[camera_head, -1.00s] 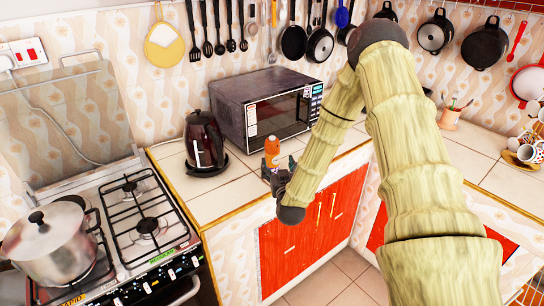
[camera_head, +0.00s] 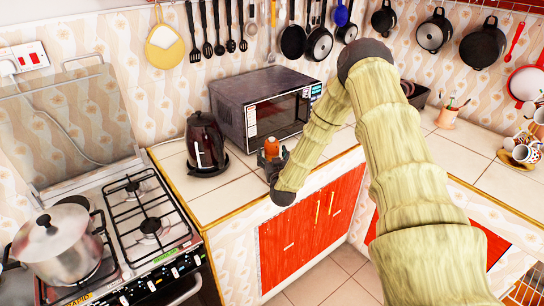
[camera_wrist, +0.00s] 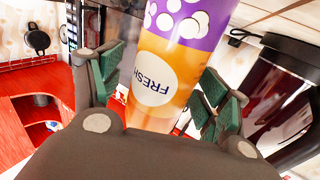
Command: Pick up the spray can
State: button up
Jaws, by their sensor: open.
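The spray can (camera_head: 271,146) stands on the tiled counter in front of the microwave; in the head view only its orange upper part shows. In the wrist view the spray can (camera_wrist: 165,65) is large, orange and purple with a white label reading "FRESH". My gripper (camera_head: 275,160) is at the can in the head view and hides its lower part. In the wrist view the green-padded fingers of my gripper (camera_wrist: 160,85) are apart, one on each side of the can. I cannot tell whether either pad touches it.
The microwave (camera_head: 268,105) stands close behind the can. A dark kettle (camera_head: 205,145) is to its left, and also shows at the right in the wrist view. A stove with a steel pot (camera_head: 62,245) is further left. Pans hang on the wall.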

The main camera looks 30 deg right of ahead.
jog(key=shift+c, duration=0.4)
jog(key=c, duration=1)
jog(key=shift+w, duration=0.1)
jog(key=shift+c, duration=1.1)
jog(key=shift+r, duration=0.1)
